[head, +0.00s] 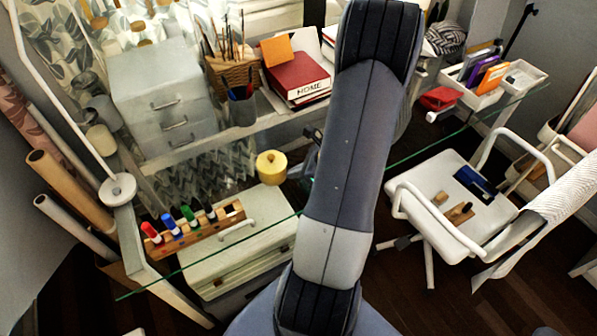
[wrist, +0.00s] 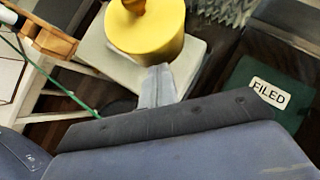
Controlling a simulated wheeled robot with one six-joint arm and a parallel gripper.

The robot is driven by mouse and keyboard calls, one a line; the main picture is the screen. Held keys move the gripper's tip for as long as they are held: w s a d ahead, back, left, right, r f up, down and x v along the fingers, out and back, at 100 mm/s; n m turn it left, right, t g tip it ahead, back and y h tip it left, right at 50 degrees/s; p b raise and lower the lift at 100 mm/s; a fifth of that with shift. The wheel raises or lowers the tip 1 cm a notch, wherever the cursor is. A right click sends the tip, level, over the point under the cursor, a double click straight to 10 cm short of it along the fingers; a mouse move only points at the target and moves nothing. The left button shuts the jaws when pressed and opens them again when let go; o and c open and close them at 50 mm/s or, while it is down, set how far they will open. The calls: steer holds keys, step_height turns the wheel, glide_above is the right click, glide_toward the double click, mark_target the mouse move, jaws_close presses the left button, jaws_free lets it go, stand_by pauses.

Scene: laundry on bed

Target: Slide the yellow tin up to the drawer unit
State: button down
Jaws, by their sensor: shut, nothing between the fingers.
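The yellow tin (head: 271,166) is a short round tin with a knob on its lid. It stands upright on the glass desk top, to the right of and nearer than the drawer unit (head: 165,100). The drawer unit is pale grey with several small drawers and stands at the back left. A clear gap lies between them. In the wrist view the tin (wrist: 150,32) is at the top centre. My gripper (wrist: 158,78) is shut and empty, its tip close to the tin's near side; I cannot tell whether they touch. My arm hides most of the gripper in the head view.
A wooden rack with several coloured markers (head: 192,228) lies left of and nearer than the tin. A pen cup (head: 242,106), a red book (head: 297,80) and a basket (head: 233,72) stand at the back. A green "FILED" item (wrist: 262,92) shows in the wrist view.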

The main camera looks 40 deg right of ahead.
steer(key=w+a+b, duration=0.1)
steer(key=w+a, duration=0.2)
steer(key=w, duration=0.3)
steer(key=w+a+b, duration=0.1)
steer(key=w+a, duration=0.3)
steer(key=w, duration=0.2)
steer(key=w+a+b, duration=0.1)
steer(key=w+a, duration=0.2)
steer(key=w, duration=0.3)
steer(key=shift+w+a, duration=0.1)
steer(key=shift+a, duration=0.1)
